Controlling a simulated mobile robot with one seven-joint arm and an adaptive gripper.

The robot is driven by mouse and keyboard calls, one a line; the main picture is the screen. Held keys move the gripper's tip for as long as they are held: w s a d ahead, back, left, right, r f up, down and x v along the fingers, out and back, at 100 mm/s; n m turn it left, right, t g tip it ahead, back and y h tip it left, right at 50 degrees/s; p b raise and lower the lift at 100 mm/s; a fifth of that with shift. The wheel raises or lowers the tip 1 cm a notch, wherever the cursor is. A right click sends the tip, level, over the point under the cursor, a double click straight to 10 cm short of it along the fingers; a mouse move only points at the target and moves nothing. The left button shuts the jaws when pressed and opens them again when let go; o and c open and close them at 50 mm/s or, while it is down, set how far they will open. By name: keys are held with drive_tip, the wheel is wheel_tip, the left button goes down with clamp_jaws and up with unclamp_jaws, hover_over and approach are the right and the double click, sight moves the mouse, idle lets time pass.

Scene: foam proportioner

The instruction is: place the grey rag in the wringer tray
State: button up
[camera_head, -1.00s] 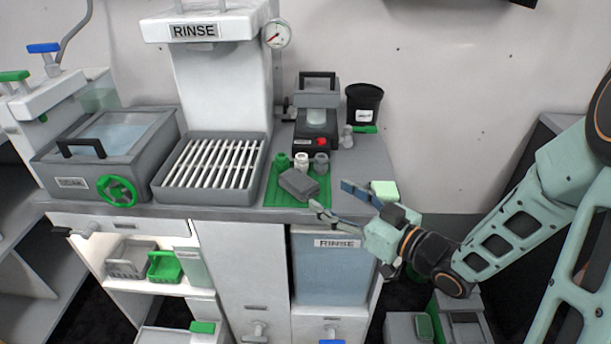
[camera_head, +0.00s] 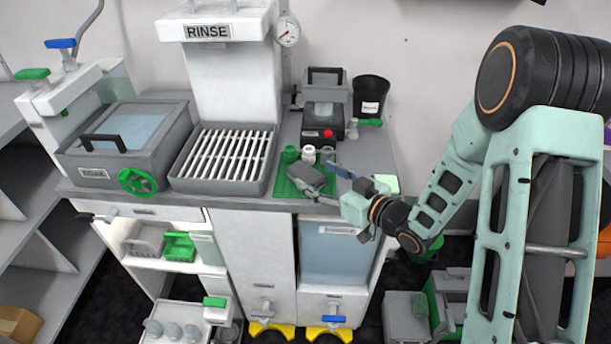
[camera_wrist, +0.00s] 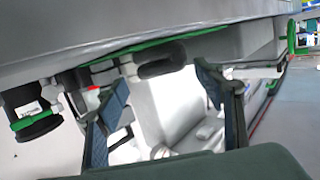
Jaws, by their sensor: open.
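The grey rag (camera_head: 303,177) looks like a dark grey folded block on the green mat (camera_head: 284,188), near the front of the counter. My gripper (camera_head: 319,181) is open at the rag's right end in the head view, its fingers spread to either side. In the wrist view, the rag (camera_wrist: 162,58) shows as a dark rounded shape between and beyond the open fingertips (camera_wrist: 163,69); contact cannot be told. No label names the wringer tray. A grey tray with white slats (camera_head: 225,187) stands under the RINSE tower, left of the mat.
Small bottles (camera_head: 308,154) stand just behind the rag. Behind them are a dark device with a red button (camera_head: 322,120) and a black pot (camera_head: 370,97). A lidded grey basin (camera_head: 128,175) with a green wheel stands at left.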

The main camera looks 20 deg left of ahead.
sight(305, 171)
drive_tip(key=x, duration=0.4)
drive_tip(key=shift+s+a, duration=0.2)
drive_tip(key=shift+s, duration=0.2)
drive_tip(key=shift+w+a+f, duration=0.1)
drive_tip(key=shift+w+a, duration=0.15)
drive_tip(key=c, duration=1.4)
